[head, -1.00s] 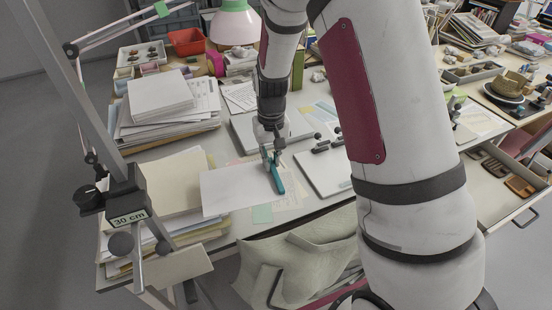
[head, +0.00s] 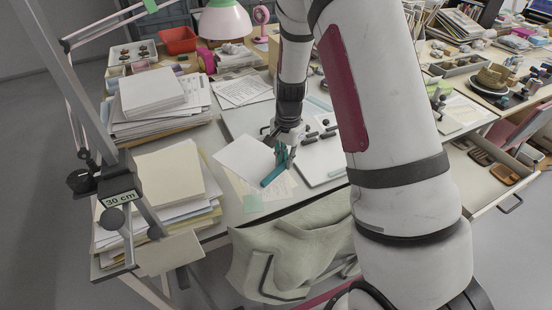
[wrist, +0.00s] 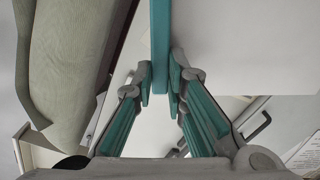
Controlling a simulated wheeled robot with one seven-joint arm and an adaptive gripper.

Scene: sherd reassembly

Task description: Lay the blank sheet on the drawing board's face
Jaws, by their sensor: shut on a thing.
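The blank white sheet (head: 243,158) hangs from a teal bar (head: 272,176) along its right edge, over the desk's left-middle part. My gripper (head: 283,152) is shut on the teal bar. In the wrist view the bar (wrist: 160,40) stands between the fingers (wrist: 162,85), with the white sheet (wrist: 245,45) on its right. A pale flat board (head: 322,168) with several dark pieces near its top lies right of the gripper; I cannot tell for sure that it is the drawing board. My arm hides part of it. Whether the sheet touches the papers below is unclear.
Paper stacks (head: 150,95) and a folder pile (head: 170,180) stand at left. A grey post with a "30 cm" label (head: 117,198) rises in front. Loose papers (head: 262,192) lie under the sheet. A pale cloth bag (head: 300,245) hangs at the desk's front edge.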

